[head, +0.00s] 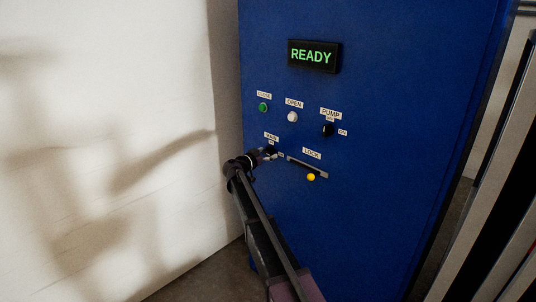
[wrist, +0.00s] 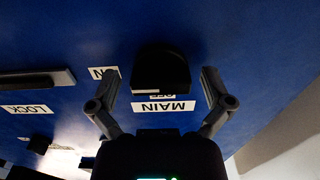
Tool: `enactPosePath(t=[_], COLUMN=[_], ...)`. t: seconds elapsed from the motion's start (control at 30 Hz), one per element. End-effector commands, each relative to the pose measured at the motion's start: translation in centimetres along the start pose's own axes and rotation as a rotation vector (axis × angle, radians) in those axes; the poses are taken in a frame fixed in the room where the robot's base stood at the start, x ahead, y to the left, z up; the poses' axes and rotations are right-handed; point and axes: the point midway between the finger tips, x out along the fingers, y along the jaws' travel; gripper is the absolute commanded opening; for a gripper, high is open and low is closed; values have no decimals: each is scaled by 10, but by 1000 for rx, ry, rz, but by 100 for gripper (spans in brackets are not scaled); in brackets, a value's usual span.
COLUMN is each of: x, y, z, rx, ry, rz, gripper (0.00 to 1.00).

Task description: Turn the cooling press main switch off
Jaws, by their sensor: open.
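The blue cooling press panel (head: 400,120) carries a lit READY display. Its black main switch knob (wrist: 160,70) sits beside the MAIN label (head: 271,137), which appears upside down in the wrist view (wrist: 163,106). A partly covered OFF label (wrist: 161,96) is at the knob's lower edge there, and an ON label (wrist: 104,73) is to its left. A pale mark shows at the knob's lower left; which way it points is unclear. My gripper (wrist: 160,82) is open, one finger on each side of the knob. Contact cannot be told. In the head view my gripper (head: 265,154) partly hides the switch.
A green button (head: 263,107), a white button (head: 292,117) and the black pump knob (head: 328,130) are above. The lock slot with its yellow knob (head: 311,177) is close on the right. A pale wall (head: 110,90) stands left of the press.

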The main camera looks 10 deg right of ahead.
Motion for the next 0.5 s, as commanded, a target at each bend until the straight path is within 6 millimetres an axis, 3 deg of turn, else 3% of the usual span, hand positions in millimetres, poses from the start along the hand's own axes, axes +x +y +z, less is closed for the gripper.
enactPosePath(t=[0.07, 0.3, 0.33, 0.5], x=[0, 0, 0, -1], y=[0, 0, 0, 0], z=[0, 0, 0, 0], rx=[0, 0, 0, -2], ry=[0, 0, 0, 0], rz=[0, 1, 1, 1], gripper=[97, 26, 21, 21])
